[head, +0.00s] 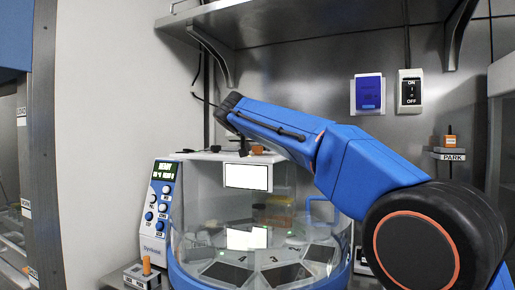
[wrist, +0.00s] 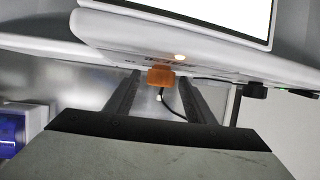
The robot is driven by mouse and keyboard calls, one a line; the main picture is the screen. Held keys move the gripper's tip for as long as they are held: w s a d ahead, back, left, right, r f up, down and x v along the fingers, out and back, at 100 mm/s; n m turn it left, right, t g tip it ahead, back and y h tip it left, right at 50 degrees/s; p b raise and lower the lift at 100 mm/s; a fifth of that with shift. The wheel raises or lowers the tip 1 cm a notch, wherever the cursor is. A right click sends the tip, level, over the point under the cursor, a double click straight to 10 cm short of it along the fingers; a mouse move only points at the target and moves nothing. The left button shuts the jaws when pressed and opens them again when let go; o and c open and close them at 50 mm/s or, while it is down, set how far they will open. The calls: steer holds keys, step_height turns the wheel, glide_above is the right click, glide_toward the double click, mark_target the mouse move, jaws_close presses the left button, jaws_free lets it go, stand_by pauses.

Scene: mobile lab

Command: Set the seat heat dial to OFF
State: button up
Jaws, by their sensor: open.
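An orange knob (wrist: 160,76) sits under the edge of the white lid in the wrist view, beside a small warm light. It is probably the orange part (head: 258,149) on top of the instrument in the head view. I cannot read a label or setting on it, so I cannot tell if it is the seat heat dial. My gripper (wrist: 158,90) is open, with one dark finger on each side of the knob. I cannot tell whether the fingers touch it. In the head view my gripper is small and mostly hidden by my arm.
The clear round instrument chamber (head: 205,252) has a white screen (head: 248,177) on its front. A shelf (head: 300,22) hangs above. An ON/OFF switch (head: 410,92) and blue box (head: 368,93) are on the wall.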

steer(key=shift+w+d+f, duration=0.1)
steer(key=shift+w+f, duration=0.05)
steer(key=shift+w, duration=0.1)
steer(key=c, duration=1.1)
steer(key=shift+o, duration=0.2)
